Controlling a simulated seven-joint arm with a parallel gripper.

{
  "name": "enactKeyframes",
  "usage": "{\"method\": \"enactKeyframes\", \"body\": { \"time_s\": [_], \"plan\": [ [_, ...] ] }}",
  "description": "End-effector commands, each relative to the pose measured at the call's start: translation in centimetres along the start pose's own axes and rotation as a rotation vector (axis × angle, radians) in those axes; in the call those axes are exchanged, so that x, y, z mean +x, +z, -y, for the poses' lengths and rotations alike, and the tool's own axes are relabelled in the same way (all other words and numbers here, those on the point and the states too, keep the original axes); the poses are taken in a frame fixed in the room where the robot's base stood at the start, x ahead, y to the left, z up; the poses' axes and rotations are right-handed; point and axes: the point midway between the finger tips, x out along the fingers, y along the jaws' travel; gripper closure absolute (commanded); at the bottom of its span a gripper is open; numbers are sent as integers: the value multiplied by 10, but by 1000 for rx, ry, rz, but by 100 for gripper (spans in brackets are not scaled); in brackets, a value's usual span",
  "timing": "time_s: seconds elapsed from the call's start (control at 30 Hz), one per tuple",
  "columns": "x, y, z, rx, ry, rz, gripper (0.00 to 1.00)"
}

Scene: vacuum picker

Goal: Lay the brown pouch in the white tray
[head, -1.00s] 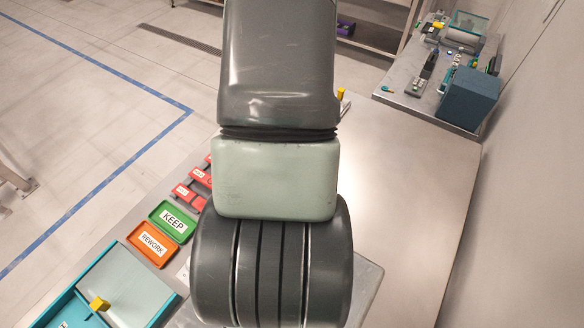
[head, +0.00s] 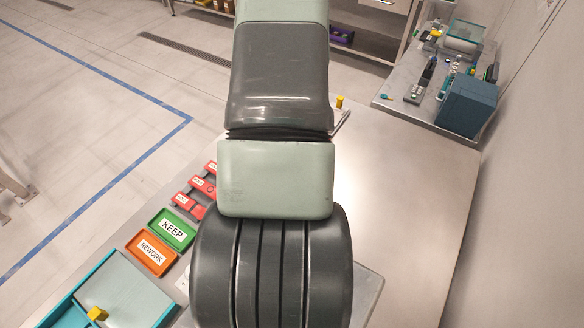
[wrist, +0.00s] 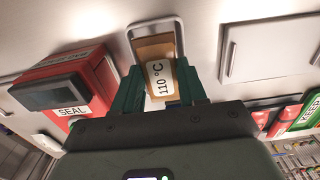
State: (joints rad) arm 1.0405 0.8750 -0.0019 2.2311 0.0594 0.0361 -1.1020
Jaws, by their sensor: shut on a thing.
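In the wrist view, my gripper (wrist: 159,68) has its two green fingers on either side of a brown pouch (wrist: 146,52) and is shut on it. The pouch has a white label reading "110 °C". Behind the pouch is a pale tray-like shape with a rounded grey rim (wrist: 150,24). I take it for the white tray, but I cannot tell whether the pouch touches it or is above it. In the head view my own arm hides the gripper, the pouch and that tray.
A red machine marked SEAL (wrist: 72,85) stands left in the wrist view, close to the fingers. A flat pale panel (wrist: 270,50) lies right. In the head view, green KEEP (head: 171,229) and orange REWORK (head: 151,254) trays sit left; the tabletop (head: 400,200) right is clear.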

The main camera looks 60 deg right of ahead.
Motion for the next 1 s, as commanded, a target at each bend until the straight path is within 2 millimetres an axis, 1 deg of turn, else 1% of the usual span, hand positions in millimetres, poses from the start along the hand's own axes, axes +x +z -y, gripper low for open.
{"method": "enactKeyframes", "body": {
  "time_s": [0.03,0.1,0.33,0.83,0.87,0.9,1.0],
  "plan": [
    [5,0,0,0,-1,0,88],
    [7,0,0,0,1,0,88],
    [7,0,0,1,1,-1,88],
    [19,0,0,1,1,-1,88],
    [19,0,0,1,1,-1,54],
    [20,0,0,1,1,-1,48],
    [20,0,-1,1,2,-1,34]
  ]
}}
